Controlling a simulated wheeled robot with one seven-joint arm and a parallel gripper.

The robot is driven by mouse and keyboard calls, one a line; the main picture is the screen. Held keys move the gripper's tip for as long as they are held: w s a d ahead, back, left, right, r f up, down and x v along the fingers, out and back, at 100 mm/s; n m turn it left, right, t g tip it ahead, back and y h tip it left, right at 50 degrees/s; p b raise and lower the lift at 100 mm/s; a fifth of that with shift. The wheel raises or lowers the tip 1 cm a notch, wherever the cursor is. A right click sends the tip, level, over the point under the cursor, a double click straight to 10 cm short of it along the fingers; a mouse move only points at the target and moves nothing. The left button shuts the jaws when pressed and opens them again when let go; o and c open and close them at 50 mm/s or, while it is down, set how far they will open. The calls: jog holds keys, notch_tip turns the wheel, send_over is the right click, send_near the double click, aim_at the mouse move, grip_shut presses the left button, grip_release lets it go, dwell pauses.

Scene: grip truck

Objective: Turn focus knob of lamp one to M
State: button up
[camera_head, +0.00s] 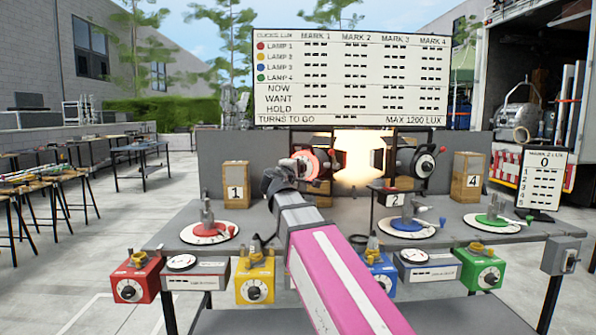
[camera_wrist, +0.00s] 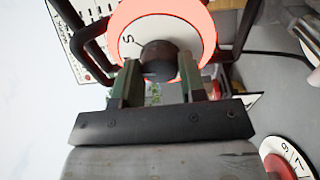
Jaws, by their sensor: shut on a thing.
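Lamp one, the red-rimmed lamp (camera_head: 309,163), stands at the back of the bench in the head view, left of the bright glow. In the wrist view its focus dial (camera_wrist: 200,28) has a white face inside a glowing red rim, with a letter like S at the left. The dark round focus knob (camera_wrist: 160,62) is at the dial's middle. My gripper (camera_wrist: 160,84) is shut on this knob, one green finger on each side. In the head view my gripper (camera_head: 280,178) reaches the lamp's left side; the knob cannot be made out there. No M is readable.
A second lamp (camera_head: 425,160) stands right of the glow. Numbered wooden blocks (camera_head: 236,184) and turntables with red (camera_head: 209,232), blue (camera_head: 407,227) and green centres stand on the bench (camera_head: 170,243). Coloured control boxes (camera_head: 135,281) hang along the front. A display board (camera_head: 350,80) rises behind.

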jog(key=o, duration=0.9)
jog(key=shift+s, duration=0.1)
jog(key=v, duration=1)
jog(key=shift+s+a, duration=0.2)
jog(key=shift+s, duration=0.1)
